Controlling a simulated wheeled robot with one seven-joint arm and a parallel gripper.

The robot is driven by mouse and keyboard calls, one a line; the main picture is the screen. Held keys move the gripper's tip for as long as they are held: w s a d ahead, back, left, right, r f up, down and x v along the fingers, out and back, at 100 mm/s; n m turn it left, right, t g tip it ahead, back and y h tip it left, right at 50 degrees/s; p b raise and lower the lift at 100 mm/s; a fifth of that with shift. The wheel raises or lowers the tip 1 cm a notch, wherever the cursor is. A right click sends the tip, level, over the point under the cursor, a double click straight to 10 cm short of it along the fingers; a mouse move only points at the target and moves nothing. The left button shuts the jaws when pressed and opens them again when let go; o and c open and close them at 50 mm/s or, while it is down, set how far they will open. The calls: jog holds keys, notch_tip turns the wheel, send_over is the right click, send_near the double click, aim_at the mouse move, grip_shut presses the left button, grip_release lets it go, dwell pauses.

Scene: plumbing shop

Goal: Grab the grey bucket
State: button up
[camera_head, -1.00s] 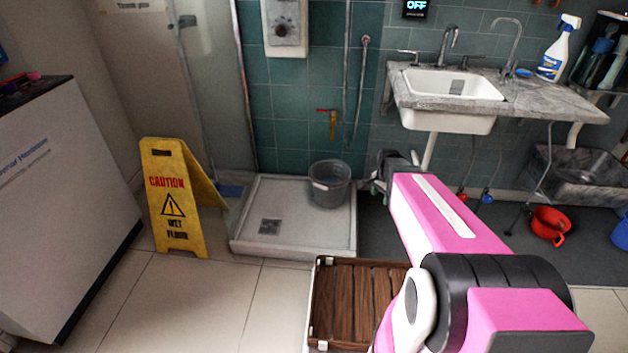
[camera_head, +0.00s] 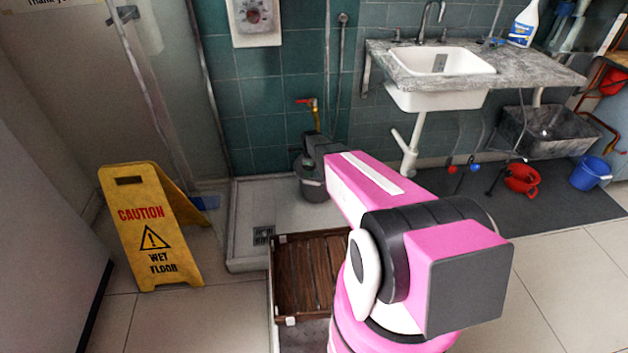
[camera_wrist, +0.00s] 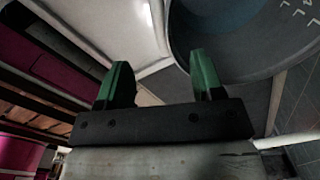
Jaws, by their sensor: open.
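The grey bucket (camera_head: 313,187) stands on the white shower tray in the head view, partly hidden behind my arm and wrist. In the wrist view the bucket (camera_wrist: 235,40) fills the upper right, its rounded side and rim close beyond the fingers. My gripper (camera_wrist: 155,85) is open, with its two green fingertips apart and nothing between them. The right finger overlaps the bucket's edge in the picture; I cannot tell whether they touch.
The shower tray (camera_head: 240,255) has a raised edge. A brown slatted wooden thing (camera_head: 310,275) lies in front of it. A yellow caution sign (camera_head: 150,230) stands at left.

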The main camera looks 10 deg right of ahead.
send_over(312, 181)
jog(key=s, duration=0.1)
jog(key=f, duration=0.4)
jog(key=shift+a, duration=0.35)
jog(key=f, duration=0.5)
jog(key=shift+w+d, duration=0.15)
jog(key=shift+d, duration=0.05)
grip_shut()
jog(key=shift+r, duration=0.1)
